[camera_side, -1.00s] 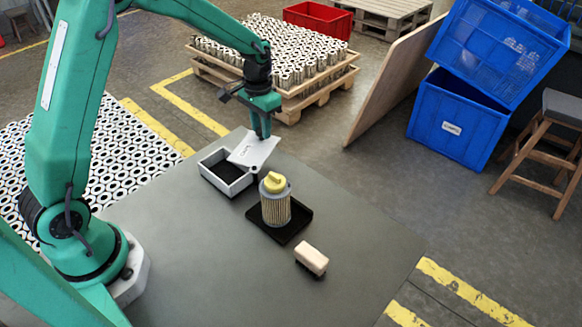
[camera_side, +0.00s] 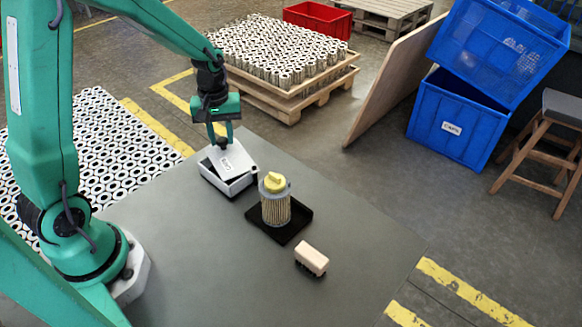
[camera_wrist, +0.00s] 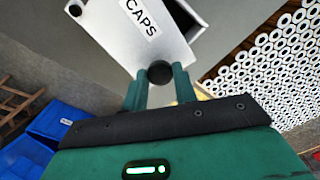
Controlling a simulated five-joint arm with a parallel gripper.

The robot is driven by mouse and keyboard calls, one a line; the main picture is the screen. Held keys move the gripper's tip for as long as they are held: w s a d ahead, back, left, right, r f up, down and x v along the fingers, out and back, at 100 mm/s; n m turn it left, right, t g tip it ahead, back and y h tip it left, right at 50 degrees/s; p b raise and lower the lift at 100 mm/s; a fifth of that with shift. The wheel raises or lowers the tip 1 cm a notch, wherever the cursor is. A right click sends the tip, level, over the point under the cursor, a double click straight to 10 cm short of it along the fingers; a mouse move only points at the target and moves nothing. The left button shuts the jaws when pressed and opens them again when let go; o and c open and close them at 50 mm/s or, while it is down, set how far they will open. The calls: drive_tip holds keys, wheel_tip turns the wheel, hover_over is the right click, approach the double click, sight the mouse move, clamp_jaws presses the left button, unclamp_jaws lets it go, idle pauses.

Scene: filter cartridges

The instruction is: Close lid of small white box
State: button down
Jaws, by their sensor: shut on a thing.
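The small white box (camera_side: 241,187) stands near the back edge of the grey table. Its white lid (camera_side: 235,155), labelled CAPS, lies skewed across the top, turned about a dark pivot at the box's right corner. A dark wedge of the interior shows at the left of the lid. My gripper (camera_side: 221,139) is shut on the lid's black knob at its far end. In the wrist view, both fingertips hold the knob (camera_wrist: 160,72), with the lid (camera_wrist: 130,35) beyond and a strip of the open box beside it.
A pleated filter with a yellow cap (camera_side: 275,200) stands on a black tray (camera_side: 283,232) close in front of the box. A pale-topped brush (camera_side: 312,257) lies further right. The front of the table is clear. A filter pallet (camera_side: 285,90) is behind.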

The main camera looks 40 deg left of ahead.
sight(215, 156)
drive_tip(key=shift+s+d+n, duration=0.15)
drive_tip(key=shift+s+n, duration=0.7)
drive_tip(key=shift+s+d+n, duration=0.15)
drive_tip(key=shift+s+n, duration=0.65)
drive_tip(key=shift+n, duration=0.05)
drive_tip(key=c, duration=1.1)
unclamp_jaws()
drive_tip(key=shift+r, duration=0.2)
wheel_tip(215, 156, up, 8)
drive_tip(key=shift+f, duration=0.25)
